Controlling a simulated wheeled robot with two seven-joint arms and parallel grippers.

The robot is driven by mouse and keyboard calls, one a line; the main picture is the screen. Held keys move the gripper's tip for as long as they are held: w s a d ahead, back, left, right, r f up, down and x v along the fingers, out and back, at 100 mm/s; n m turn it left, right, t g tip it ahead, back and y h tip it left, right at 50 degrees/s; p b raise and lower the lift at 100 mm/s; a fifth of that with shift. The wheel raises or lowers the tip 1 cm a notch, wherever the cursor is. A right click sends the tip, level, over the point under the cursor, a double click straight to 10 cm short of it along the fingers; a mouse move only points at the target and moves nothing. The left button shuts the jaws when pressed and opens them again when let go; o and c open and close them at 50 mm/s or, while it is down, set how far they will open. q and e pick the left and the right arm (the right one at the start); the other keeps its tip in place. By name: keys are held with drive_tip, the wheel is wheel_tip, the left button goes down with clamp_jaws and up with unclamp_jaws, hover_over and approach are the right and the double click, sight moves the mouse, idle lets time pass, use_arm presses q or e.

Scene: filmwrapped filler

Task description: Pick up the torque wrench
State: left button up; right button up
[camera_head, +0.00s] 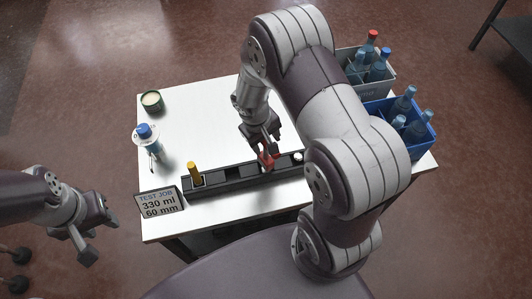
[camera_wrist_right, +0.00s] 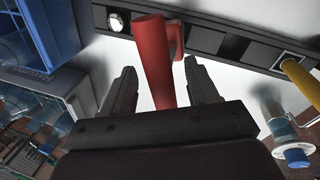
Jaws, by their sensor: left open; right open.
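A black tool rack (camera_head: 232,182) lies along the near side of the white table. A red-handled tool (camera_head: 266,160) stands in it; in the right wrist view its red handle (camera_wrist_right: 152,62) rises between the fingers. A yellow-handled tool (camera_head: 194,172) stands in the rack's left part and also shows in the right wrist view (camera_wrist_right: 300,78). I cannot tell for sure which is the torque wrench, as their heads are hidden. My right gripper (camera_head: 263,143) is open around the red handle, with gaps on both sides. My left gripper (camera_head: 97,238) is open and empty, left of the table.
A sign (camera_head: 160,203) stands at the table's front left corner. A blue-capped bottle (camera_head: 147,139) and a green tin (camera_head: 152,101) stand at the left. A grey crate (camera_head: 385,85) and a blue crate (camera_head: 418,140) with bottles are at the right. The back middle is clear.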

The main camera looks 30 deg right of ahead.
drive_tip(key=shift+s+a+r, duration=0.1)
drive_tip(key=shift+a+r, duration=0.05)
drive_tip(key=c, duration=0.7)
clamp_jaws()
